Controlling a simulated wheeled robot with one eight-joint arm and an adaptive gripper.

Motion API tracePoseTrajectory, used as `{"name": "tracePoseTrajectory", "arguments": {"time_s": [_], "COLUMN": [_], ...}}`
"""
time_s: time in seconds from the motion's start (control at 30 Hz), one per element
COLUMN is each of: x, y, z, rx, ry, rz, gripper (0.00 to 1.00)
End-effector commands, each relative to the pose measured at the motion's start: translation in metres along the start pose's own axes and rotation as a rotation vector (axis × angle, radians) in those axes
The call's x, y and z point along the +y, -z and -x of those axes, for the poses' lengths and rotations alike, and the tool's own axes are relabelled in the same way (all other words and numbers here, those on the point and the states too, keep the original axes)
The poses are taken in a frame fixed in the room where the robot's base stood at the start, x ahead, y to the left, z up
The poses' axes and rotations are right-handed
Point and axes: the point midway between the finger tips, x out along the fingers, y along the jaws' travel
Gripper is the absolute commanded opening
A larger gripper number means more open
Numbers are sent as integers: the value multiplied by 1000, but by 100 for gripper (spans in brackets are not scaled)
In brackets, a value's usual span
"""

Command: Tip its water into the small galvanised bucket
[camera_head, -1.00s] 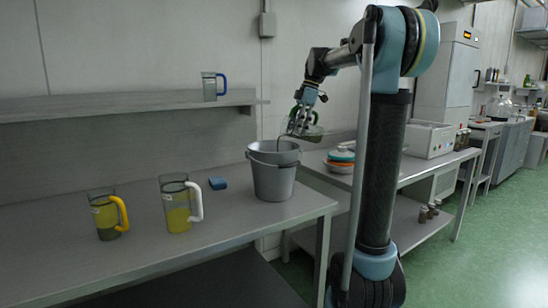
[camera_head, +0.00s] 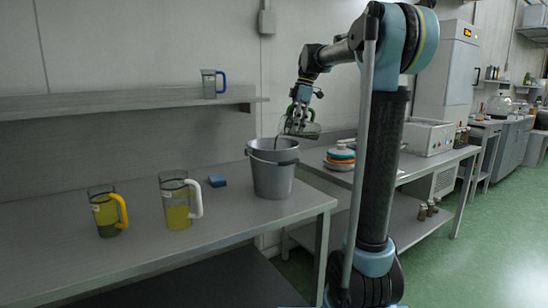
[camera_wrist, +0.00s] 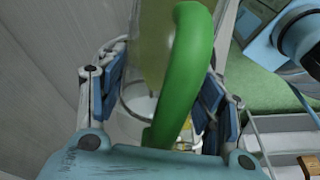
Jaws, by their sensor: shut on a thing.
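My gripper (camera_head: 301,98) is shut on the green handle (camera_wrist: 186,70) of a clear jug (camera_head: 302,128). The jug is tilted steeply, its mouth end just above the right part of the rim of the small galvanised bucket (camera_head: 272,178). A thin dark line runs from the jug down towards the bucket's mouth; I cannot tell whether it is water or the bucket's bail. The bucket stands upright near the right end of the steel table. Its inside is hidden. In the wrist view the jug's clear body shows beyond the handle, partly hidden.
Two jugs with yellow-green liquid, one yellow-handled (camera_head: 105,212) and one white-handled (camera_head: 176,205), stand left on the table (camera_head: 235,215). A blue sponge (camera_head: 217,181) lies between them and the bucket. A blue-handled jug (camera_head: 209,84) stands on the shelf (camera_head: 120,101). Stacked bowls (camera_head: 340,158) are right, behind.

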Motion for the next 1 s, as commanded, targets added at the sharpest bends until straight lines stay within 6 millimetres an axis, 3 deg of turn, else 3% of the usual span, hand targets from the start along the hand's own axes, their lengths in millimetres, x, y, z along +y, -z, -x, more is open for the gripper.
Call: {"name": "tracePoseTrajectory", "arguments": {"time_s": [1.0], "x": [1], "y": [3], "z": [-3], "rx": [-63], "ry": [-1], "rz": [-5], "gripper": [22]}}
